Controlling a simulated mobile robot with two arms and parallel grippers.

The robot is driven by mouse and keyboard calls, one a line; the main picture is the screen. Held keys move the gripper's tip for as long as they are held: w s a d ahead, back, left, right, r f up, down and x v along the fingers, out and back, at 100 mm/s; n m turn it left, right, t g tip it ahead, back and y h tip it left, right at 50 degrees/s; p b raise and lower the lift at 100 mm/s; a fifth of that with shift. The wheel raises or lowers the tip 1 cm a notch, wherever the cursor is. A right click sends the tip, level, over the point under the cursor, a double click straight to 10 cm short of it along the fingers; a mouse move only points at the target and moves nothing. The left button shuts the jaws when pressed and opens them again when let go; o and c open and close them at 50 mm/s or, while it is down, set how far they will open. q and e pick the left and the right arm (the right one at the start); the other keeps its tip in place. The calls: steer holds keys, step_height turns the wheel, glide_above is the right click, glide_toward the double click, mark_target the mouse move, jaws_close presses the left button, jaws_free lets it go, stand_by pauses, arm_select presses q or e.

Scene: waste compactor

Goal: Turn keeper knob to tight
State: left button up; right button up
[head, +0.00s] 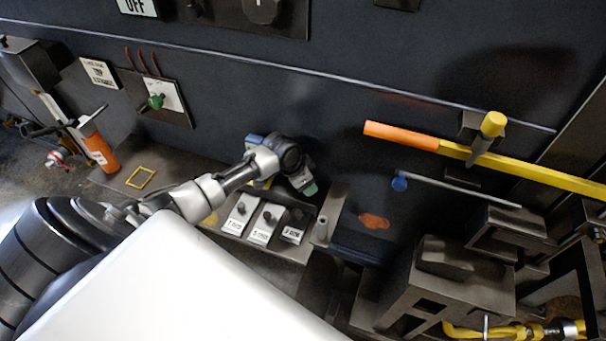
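No label reading "keeper" or "tight" is legible, so I cannot tell for certain which part is the keeper knob. A yellow-capped knob (493,124) stands on a dark bracket across a long yellow bar (540,172) with an orange end, at the right. A green knob (156,101) sits on a pale plate on the wall at the left. My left gripper (308,187) is at the centre, above the shelf near several labelled switches and well apart from both knobs. Its fingers are small and partly hidden, so its opening is unclear. My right gripper is not seen.
Labelled switches (264,224) stand on the shelf below my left wrist. An orange cylinder (98,148) stands at the left. A blue-ended rod (450,190) and a dark metal block (440,285) are at the right. The dark wall between the knobs is mostly clear.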

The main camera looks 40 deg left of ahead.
arm_select(q)
steer(key=b+v, duration=0.2)
steer(key=v, duration=0.8)
steer(key=shift+r, duration=0.35)
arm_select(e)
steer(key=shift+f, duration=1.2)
arm_select(q)
steer(key=shift+s, duration=0.1)
